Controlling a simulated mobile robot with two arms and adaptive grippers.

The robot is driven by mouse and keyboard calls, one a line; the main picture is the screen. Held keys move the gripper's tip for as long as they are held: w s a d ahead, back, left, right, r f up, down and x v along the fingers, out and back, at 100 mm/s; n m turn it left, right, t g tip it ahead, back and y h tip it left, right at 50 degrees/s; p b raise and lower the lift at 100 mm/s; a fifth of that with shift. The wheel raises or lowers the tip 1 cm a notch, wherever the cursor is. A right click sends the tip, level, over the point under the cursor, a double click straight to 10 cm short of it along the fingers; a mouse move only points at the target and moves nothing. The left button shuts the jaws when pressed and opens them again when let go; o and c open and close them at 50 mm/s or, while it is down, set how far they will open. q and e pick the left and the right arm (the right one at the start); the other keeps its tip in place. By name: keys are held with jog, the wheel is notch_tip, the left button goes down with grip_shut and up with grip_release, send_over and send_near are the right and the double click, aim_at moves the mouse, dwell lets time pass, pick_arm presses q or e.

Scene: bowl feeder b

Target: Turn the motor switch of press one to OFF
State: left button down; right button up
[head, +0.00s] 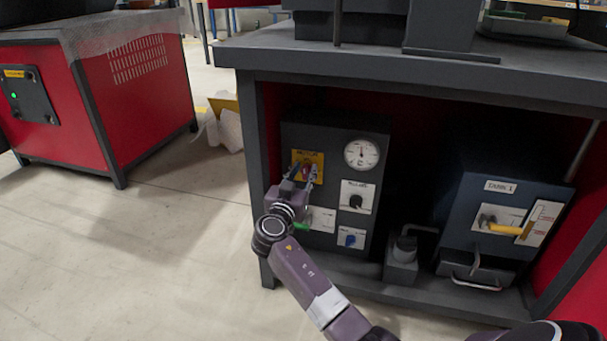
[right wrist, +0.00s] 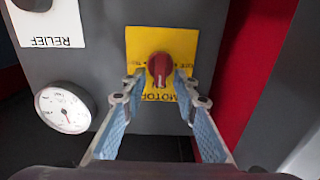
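The motor switch is a red knob (right wrist: 160,68) on a yellow plate (right wrist: 187,46) marked MOTOR, upside down in the right wrist view. In the head view the yellow plate (head: 318,158) is at the upper left of the dark control panel (head: 335,135), and my gripper partly hides the knob. My right gripper (right wrist: 160,84) is open in front of the plate, one fingertip to each side of the knob. Small gaps show between the fingertips and the knob; contact is not visible. The OFF marking is too small to read. My left gripper is not in view.
A round gauge (head: 361,154), a black RELIEF knob (head: 355,202) and a blue knob (head: 350,240) are on the same panel. A tank box (head: 505,205) with a yellow lever (head: 508,229) stands right. The bench top (head: 290,57) overhangs the panel.

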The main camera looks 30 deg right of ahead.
jog(key=shift+c, duration=0.7)
grip_shut()
